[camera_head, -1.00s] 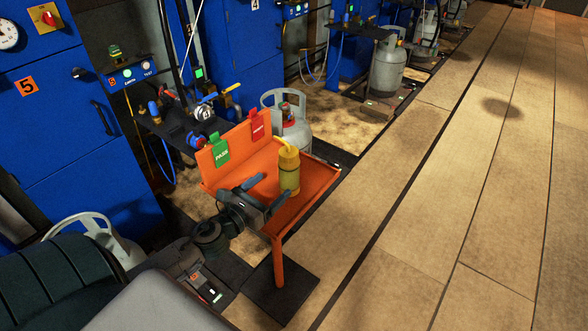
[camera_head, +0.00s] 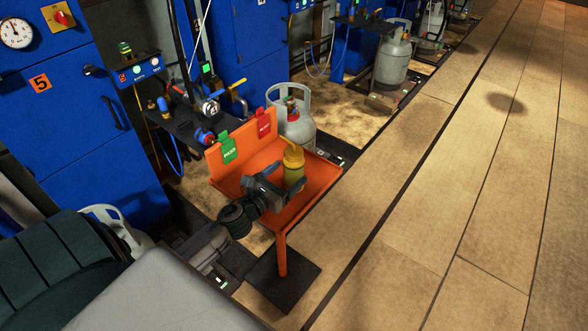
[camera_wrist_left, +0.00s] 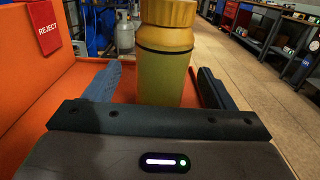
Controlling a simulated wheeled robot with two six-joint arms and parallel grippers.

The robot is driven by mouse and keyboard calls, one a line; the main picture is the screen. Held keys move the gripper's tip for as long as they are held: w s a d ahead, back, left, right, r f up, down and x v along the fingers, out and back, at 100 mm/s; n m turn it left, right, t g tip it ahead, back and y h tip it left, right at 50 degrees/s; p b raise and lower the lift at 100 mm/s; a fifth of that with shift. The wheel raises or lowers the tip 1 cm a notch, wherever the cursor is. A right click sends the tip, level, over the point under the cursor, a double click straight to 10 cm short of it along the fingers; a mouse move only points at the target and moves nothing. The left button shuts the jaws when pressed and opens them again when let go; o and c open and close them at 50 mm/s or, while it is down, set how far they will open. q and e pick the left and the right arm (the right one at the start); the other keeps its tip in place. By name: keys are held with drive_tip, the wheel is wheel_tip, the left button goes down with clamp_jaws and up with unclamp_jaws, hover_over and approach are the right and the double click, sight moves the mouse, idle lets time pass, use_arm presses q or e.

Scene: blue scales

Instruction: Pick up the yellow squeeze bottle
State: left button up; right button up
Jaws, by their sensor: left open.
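The yellow squeeze bottle (camera_head: 294,168) stands upright on the orange tray stand (camera_head: 325,182). My left gripper (camera_head: 277,180) reaches over the tray from the left, close to the bottle. In the left wrist view, the bottle (camera_wrist_left: 164,72) stands centred between the two open fingers of the left gripper (camera_wrist_left: 158,88). A gap shows on each side, so neither finger appears to touch it. The bottle's base is hidden behind the gripper body in that view. My right gripper is not in view.
A green tag (camera_head: 228,149) and a red REJECT tag (camera_head: 263,122) hang on the tray's raised back panel (camera_head: 245,142). A grey gas cylinder (camera_head: 297,122) stands behind the tray. Blue cabinets (camera_head: 90,150) line the left. The plank floor (camera_head: 450,180) at right is clear.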

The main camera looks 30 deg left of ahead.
use_arm(q)
drive_tip(key=shift+w+r+p, duration=0.1)
drive_tip(key=shift+w+p, duration=0.2)
drive_tip(key=w, duration=0.1)
drive_tip(key=w+p, duration=0.2)
drive_tip(key=w, duration=0.1)
drive_tip(key=shift+w+d, duration=0.1)
drive_tip(key=shift+d, duration=0.2)
drive_tip(key=shift+w+f+p, duration=0.25)
drive_tip(key=shift+p, duration=0.05)
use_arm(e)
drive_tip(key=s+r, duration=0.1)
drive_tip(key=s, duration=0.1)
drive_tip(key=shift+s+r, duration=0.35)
use_arm(q)
drive_tip(key=shift+c, duration=0.3)
drive_tip(key=c, duration=1.2)
